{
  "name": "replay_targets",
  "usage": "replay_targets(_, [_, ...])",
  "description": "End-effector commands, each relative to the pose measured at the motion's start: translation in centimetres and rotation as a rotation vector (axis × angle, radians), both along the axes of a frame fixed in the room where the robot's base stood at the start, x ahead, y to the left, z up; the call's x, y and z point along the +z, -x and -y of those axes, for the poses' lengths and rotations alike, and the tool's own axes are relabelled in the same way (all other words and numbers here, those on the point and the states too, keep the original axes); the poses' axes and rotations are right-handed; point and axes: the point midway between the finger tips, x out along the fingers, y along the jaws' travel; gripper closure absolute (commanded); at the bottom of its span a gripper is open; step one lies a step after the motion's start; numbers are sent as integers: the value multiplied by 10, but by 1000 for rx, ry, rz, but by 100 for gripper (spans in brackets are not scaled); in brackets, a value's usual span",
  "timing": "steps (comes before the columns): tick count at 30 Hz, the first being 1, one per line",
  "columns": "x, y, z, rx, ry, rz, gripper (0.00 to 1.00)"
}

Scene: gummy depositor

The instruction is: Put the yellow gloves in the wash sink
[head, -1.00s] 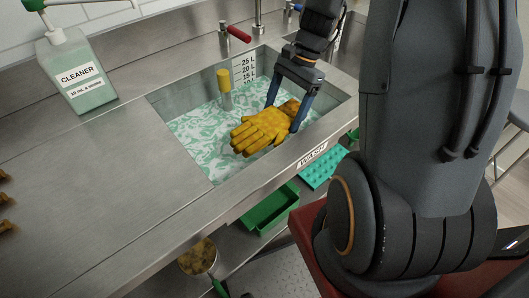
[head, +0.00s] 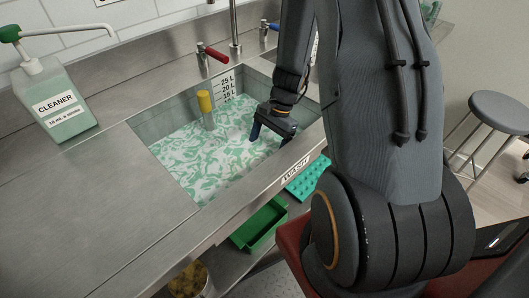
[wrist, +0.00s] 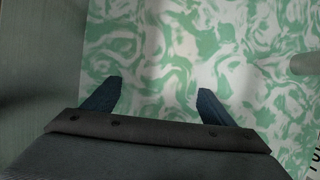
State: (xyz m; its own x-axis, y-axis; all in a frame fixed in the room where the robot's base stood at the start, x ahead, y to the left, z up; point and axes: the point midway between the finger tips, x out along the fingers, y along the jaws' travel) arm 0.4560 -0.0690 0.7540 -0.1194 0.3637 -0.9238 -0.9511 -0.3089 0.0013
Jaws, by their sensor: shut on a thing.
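The wash sink (head: 240,178) is set in the steel counter, with the WASH label on its front edge. White and green foamy water (head: 195,155) fills it. My gripper (head: 271,137) is down in the right part of the sink, its fingertips at or under the foam. In the wrist view my gripper (wrist: 160,88) shows two blue fingers apart, with foam between them. The yellow gloves do not show in either current view; they are hidden, apparently under the foam between the fingers.
A yellow-topped post (head: 205,108) stands in the sink. A red-handled tap (head: 212,54) and spout are behind it. A cleaner bottle (head: 55,105) stands at the left. A green bin (head: 260,224) and a teal tray (head: 308,178) are below the front edge.

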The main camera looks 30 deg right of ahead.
Motion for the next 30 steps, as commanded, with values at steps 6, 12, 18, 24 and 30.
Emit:
replay_targets(6, [0,0,0,0,0,0,63])
replay_targets(12, [-1,0,0,0,0,0,4])
replay_targets(18, [-1,0,0,0,0,0,4])
replay_targets(24, [6,-2,2,0,0,3,4])
replay_targets(30, [35,-7,14,0,1,6,4])
